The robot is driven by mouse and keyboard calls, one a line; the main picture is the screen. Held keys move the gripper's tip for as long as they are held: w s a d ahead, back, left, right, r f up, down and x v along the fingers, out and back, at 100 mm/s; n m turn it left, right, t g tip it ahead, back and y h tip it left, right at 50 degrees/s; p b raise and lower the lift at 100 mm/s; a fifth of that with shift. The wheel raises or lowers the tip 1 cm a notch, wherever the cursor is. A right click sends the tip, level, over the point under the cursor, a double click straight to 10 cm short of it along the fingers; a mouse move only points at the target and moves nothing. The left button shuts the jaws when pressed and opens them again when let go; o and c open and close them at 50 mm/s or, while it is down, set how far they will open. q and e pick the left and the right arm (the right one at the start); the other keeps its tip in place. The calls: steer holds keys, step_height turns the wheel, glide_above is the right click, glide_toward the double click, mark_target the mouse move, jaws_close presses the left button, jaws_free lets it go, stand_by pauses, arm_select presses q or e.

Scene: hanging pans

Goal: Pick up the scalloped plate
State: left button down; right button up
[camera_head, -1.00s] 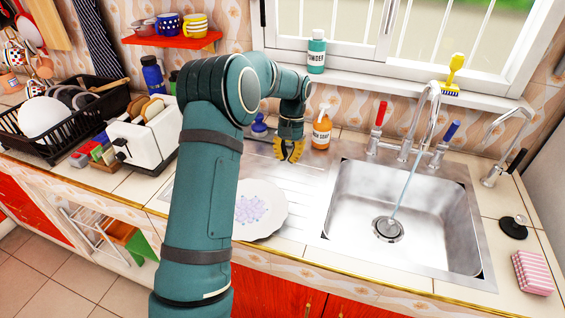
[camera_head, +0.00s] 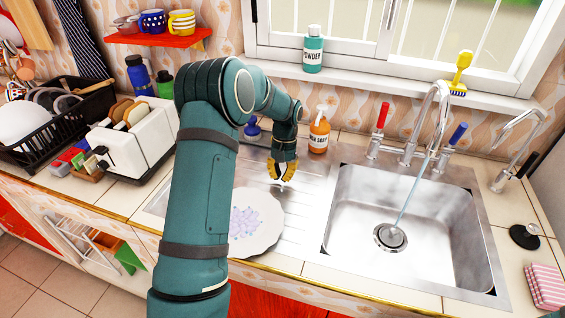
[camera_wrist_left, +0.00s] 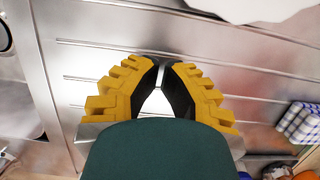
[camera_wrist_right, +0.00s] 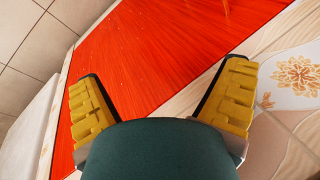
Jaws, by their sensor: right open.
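The scalloped plate (camera_head: 255,222) is white with a pale purple pattern. It lies on the ribbed drainboard left of the sink, its left part hidden by my left arm in the head view. My left gripper (camera_head: 281,182) points down just behind the plate's far edge. In the left wrist view the plate's edge (camera_wrist_left: 250,8) shows at the top, apart from the fingers. The left fingertips are close together with nothing visibly between them; whether they are fully shut is unclear. My right gripper (camera_wrist_right: 165,75) is open and empty, near a red cabinet front.
A sink (camera_head: 405,225) with running water is right of the plate. An orange soap bottle (camera_head: 319,132) and a blue bottle (camera_head: 252,130) stand behind the drainboard. A toaster (camera_head: 135,140) and a black dish rack (camera_head: 65,125) are at left.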

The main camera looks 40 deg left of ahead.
mark_target(276, 195)
arm_select(q)
steer(key=s, duration=0.1)
steer(key=s+d+f, duration=0.1)
steer(key=shift+s+f, duration=0.1)
steer(key=shift+s, duration=0.25)
steer(key=shift+s+d+b, duration=0.15)
steer(key=shift+s+b, duration=0.15)
steer(key=shift+s, duration=0.4)
